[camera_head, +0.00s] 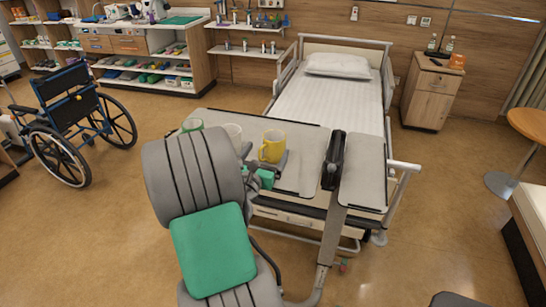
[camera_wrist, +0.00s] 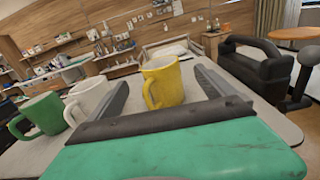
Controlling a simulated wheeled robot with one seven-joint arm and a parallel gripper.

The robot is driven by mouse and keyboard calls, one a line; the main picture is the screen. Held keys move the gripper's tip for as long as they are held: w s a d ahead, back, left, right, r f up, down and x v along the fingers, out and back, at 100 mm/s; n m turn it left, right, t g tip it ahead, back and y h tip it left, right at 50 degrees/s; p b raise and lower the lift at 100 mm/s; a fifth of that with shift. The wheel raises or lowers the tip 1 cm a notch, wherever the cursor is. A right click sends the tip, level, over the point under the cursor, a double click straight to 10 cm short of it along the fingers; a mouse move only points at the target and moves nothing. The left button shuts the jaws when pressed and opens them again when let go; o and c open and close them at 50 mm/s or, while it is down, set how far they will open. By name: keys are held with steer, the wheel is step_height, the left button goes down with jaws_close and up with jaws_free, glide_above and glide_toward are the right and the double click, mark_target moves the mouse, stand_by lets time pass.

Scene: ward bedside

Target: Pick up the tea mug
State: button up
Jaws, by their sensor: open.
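Three mugs stand upright in a row on the grey overbed table (camera_head: 300,178): a green mug (camera_head: 192,125), a white mug (camera_head: 233,134) and a yellow mug (camera_head: 271,145). Which one is the tea mug cannot be told from looks alone. My gripper (camera_head: 267,153) is open and low over the table at the yellow mug. In the wrist view, the yellow mug (camera_wrist: 165,82) stands between the two spread fingers, its handle to the left; contact cannot be made out. The white mug (camera_wrist: 88,100) and green mug (camera_wrist: 40,114) are left of the left finger.
The bed (camera_head: 330,90) lies behind. A wheelchair (camera_head: 75,115) stands at the left, a bedside cabinet (camera_head: 432,95) at the right.

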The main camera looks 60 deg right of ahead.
mark_target(271, 143)
steer(key=shift+n, duration=0.4)
steer(key=d, duration=0.2)
steer(key=d+p, duration=0.1)
steer(key=d, duration=0.2)
steer(key=w+d+p, duration=0.1)
steer(key=d, duration=0.2)
steer(key=shift+r, duration=0.1)
steer(key=shift+w+a+r, duration=0.1)
steer(key=c, duration=1.7)
